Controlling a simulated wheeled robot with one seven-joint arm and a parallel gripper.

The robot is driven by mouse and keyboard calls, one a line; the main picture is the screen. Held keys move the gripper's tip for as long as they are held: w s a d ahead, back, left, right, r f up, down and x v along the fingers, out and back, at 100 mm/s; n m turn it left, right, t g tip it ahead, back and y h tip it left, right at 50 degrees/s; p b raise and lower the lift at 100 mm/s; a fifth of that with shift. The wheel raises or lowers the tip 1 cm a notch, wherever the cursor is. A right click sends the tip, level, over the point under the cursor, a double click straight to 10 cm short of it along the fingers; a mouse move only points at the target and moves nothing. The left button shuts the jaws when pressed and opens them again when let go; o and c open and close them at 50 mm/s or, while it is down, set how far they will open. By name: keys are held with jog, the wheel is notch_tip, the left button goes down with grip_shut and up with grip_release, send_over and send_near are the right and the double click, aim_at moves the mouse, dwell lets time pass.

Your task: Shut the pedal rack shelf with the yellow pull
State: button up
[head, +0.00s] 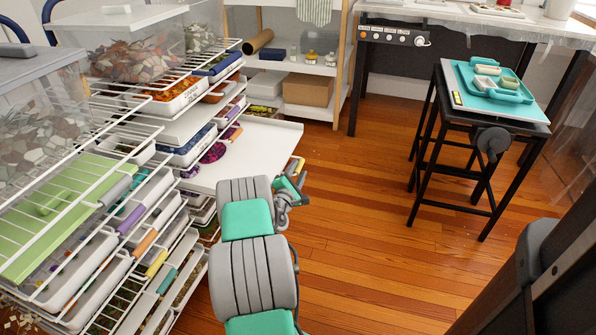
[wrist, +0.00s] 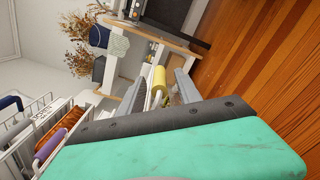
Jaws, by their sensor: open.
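A white shelf (head: 245,150) sticks out of the rack on the left, well beyond the shelves around it. A yellow pull (head: 297,165) is at its outer right end, partly hidden by my gripper. My gripper (head: 292,186) is right at this end in the head view. In the wrist view my gripper (wrist: 163,88) is open, and the yellow pull (wrist: 158,79) shows between its two fingers. I cannot tell whether a finger touches it. The shelf's near edge is partly hidden behind my arm.
The wire rack (head: 125,150) holds several trays with coloured pulls, including another yellow pull (head: 156,263) lower down. A black stool (head: 480,130) with a teal tray (head: 490,88) stands at right. White shelving (head: 312,68) is behind. The wooden floor (head: 370,200) between is clear.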

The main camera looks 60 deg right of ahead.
jog(key=shift+w+d, duration=0.2)
jog(key=shift+d, duration=0.65)
grip_shut()
jog(key=shift+f, duration=0.1)
jog(key=shift+f, duration=0.1)
dwell(0.6)
